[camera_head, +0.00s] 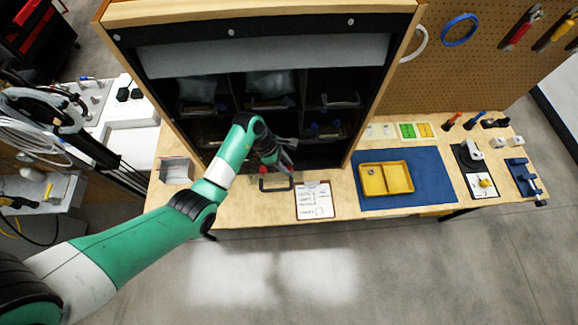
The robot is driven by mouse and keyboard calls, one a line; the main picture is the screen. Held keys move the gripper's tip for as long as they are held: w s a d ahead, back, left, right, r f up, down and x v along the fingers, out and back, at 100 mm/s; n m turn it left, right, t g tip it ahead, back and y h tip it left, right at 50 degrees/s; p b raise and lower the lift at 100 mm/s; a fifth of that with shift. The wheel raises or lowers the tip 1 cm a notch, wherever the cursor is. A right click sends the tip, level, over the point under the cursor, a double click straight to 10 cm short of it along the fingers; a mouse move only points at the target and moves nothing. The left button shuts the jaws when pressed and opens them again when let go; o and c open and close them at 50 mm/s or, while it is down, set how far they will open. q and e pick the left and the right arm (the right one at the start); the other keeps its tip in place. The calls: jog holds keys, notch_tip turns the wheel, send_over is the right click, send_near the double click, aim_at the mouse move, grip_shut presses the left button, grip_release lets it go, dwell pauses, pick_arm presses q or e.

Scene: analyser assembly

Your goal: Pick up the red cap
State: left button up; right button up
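My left arm comes in from the left, and its gripper (288,158) is at the lower front of the dark cabinet, above the wooden table. The fingers are small and dark against the cabinet, so I cannot tell whether they are open or shut. A small red spot (262,169) shows just beside the gripper's left side; it may be the red cap, but it is too small to be sure. I cannot tell whether the gripper touches it. My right gripper is not in view.
The cabinet (404,60) has several compartments with bins. A clipboard (315,200) lies in front of it. To the right, a yellow tray (386,179) sits on a blue mat (432,176). A metal box (176,170) stands at the table's left end.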

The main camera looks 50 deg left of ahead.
pick_arm(q)
grip_shut()
dwell(0.3)
notch_tip(320, 180, up, 18)
jog(key=p, duration=0.5)
